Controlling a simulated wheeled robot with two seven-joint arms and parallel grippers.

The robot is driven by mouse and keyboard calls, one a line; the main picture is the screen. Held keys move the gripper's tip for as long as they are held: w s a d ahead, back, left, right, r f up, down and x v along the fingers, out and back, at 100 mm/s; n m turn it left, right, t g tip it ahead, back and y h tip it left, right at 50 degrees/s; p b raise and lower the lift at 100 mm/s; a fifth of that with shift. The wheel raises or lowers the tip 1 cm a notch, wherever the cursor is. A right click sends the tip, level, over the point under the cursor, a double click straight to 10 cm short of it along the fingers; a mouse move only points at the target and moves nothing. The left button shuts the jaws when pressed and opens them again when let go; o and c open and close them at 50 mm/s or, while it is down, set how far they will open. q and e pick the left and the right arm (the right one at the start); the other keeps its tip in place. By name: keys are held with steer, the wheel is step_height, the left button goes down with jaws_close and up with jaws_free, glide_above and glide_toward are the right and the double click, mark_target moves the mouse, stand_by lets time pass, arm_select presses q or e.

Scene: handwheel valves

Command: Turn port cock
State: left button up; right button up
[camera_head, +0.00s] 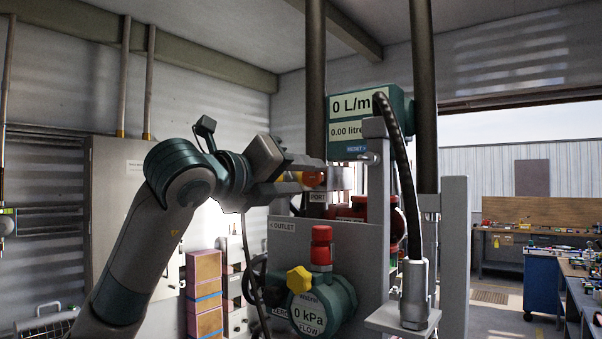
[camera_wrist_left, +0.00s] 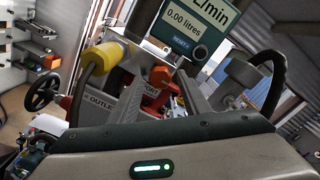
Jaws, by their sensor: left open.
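The port cock has a red-orange handle (camera_head: 314,180), seen just above the "PORT" label (camera_head: 318,197) in the head view. In the left wrist view the red handle (camera_wrist_left: 160,77) shows beyond and between my fingers, beside the PORT label (camera_wrist_left: 146,86). My left gripper (camera_head: 322,174) is open, with its fingers at the handle. I cannot tell whether either finger touches it, and the fingers partly hide it in the head view. My right gripper is not in view.
A meter display (camera_head: 352,117) reading 0 L/m stands above the cock. A grey panel labelled "OUTLET" (camera_head: 330,250) is below. A round 0 kPa gauge (camera_head: 310,315), a yellow knob (camera_head: 299,280) and a red cap (camera_head: 321,247) sit lower. A black hose (camera_head: 401,180) rises at the right.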

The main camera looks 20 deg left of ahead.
arm_select(q)
steer(key=shift+w+d+b, duration=0.1)
steer(key=shift+b, duration=0.2)
steer(key=shift+c, duration=0.3)
steer(key=c, duration=0.7)
